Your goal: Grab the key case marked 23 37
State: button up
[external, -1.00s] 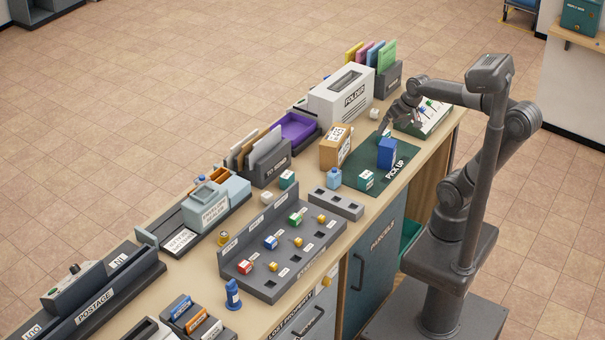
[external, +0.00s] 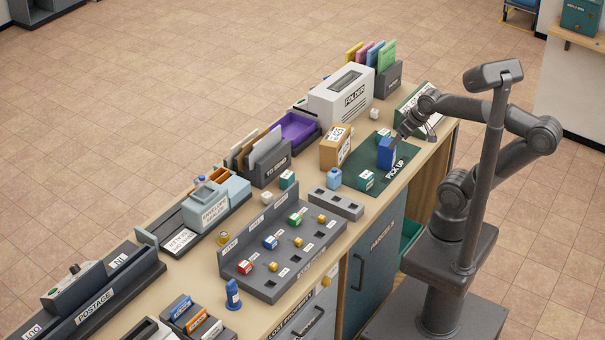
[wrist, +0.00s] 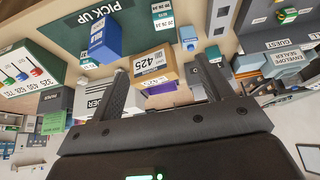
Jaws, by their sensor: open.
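Small teal cases with white number labels stand on and near the green pick-up mat (external: 352,179). One teal case (external: 366,180) is at the mat's front left; another teal case (external: 384,133) shows partly behind the blue box (external: 387,155). A third teal case (external: 288,179) stands off the mat, farther left. In the wrist view a labelled teal case (wrist: 165,13) is at the top centre. I cannot read 23 37 on any of them. My gripper (external: 398,138) is above the mat near the blue box, its fingers apart and empty in the wrist view (wrist: 162,66).
A tan box marked 425 (wrist: 165,72) and a blue bottle (external: 334,178) stand by the mat. A key board (wrist: 35,72) is at the counter's right end.

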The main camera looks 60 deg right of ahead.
jog(key=m+g, duration=0.1)
jog(key=g, duration=0.5)
send_over(384, 132)
notch_tip(384, 132, down, 11)
jog(key=f, duration=0.5)
jog(key=shift+s+a, duration=0.35)
jog(key=shift+s, duration=0.05)
jog(key=shift+w+d+f, duration=0.15)
jog(key=shift+f, duration=0.75)
jog(key=shift+w+d+f, duration=0.1)
jog(key=shift+w+f, duration=0.05)
jog(key=shift+f, duration=0.8)
jog(key=shift+w+d+f, duration=0.15)
jog(key=shift+f, duration=0.75)
jog(key=c, duration=1.1)
jog(key=shift+r, duration=0.15)
